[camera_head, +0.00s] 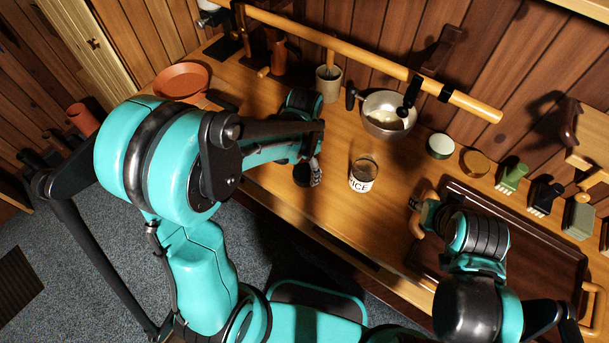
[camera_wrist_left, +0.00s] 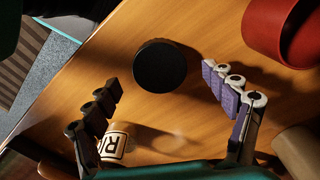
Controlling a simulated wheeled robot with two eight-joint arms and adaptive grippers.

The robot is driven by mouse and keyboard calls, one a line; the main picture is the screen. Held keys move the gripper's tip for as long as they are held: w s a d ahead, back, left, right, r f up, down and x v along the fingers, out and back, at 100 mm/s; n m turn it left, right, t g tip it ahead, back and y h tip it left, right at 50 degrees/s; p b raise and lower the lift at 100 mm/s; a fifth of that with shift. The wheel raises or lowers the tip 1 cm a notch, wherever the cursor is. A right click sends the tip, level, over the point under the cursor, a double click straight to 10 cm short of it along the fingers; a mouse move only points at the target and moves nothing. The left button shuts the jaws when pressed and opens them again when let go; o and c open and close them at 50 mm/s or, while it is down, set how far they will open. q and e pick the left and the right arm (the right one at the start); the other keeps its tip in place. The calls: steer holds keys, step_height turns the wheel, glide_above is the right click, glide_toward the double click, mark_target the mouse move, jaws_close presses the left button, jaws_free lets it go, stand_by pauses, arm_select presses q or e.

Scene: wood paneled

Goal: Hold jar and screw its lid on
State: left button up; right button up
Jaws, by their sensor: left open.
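The jar (camera_head: 361,181), clear with a white label reading "ICE" in the head view, stands open on the wooden counter. Its label also shows at the lower left of the left wrist view (camera_wrist_left: 116,143), partly behind a finger. A round black lid (camera_wrist_left: 160,66) lies flat on the counter; in the head view the lid (camera_head: 301,175) is left of the jar, partly hidden by my left gripper. My left gripper (camera_head: 315,172) is open and empty above the lid, its fingers apart on either side of it in the wrist view. My right gripper (camera_head: 416,204) is by the tray's left handle, too hidden to read.
A brown tray (camera_head: 500,205) with wooden handles lies at the right. A metal bowl (camera_head: 388,116), a beige cup (camera_head: 328,84), a green-rimmed round container (camera_head: 440,146) and several brushes stand along the back. A terracotta bowl (camera_head: 182,80) is at the left. Counter around the jar is clear.

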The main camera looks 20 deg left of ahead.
mark_target(305, 172)
arm_select(q)
step_height(305, 172, down, 2)
steer(key=shift+f, duration=0.25)
steer(key=c, duration=0.9)
step_height(305, 172, up, 10)
steer(key=p, duration=0.3)
steer(key=shift+r, duration=0.1)
